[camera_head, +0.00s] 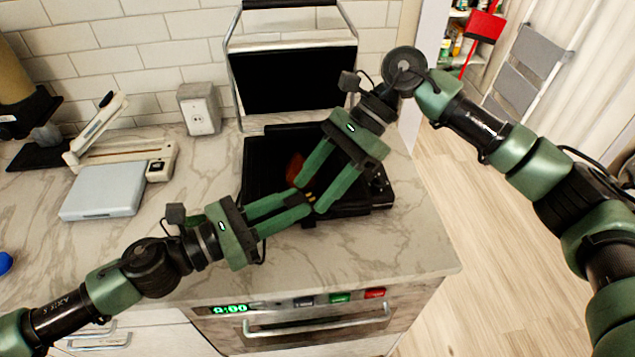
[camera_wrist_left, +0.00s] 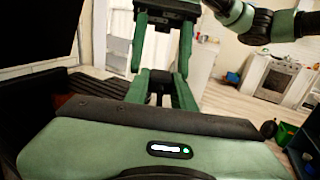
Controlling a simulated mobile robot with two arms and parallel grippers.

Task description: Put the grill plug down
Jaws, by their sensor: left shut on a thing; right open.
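My left gripper (camera_head: 304,202) is shut on the grill plug (camera_head: 310,197), a small dark piece with brass-coloured prongs. It holds the plug in front of the open black grill (camera_head: 262,160). Most of the plug is hidden between the fingers. My right gripper (camera_head: 312,196) is open, its two fingers reaching down on either side of the prong end; I cannot tell whether they touch it. In the left wrist view, the left fingers (camera_wrist_left: 158,98) point towards the right gripper (camera_wrist_left: 160,60), and the plug is too small to make out clearly.
A white socket box (camera_head: 199,110) stands by the tiled wall. A scale-like device (camera_head: 103,188) lies on the marble counter (camera_head: 210,265). A red item (camera_head: 295,168) is at the grill. Counter is free left of the grill. The oven (camera_head: 310,322) is below.

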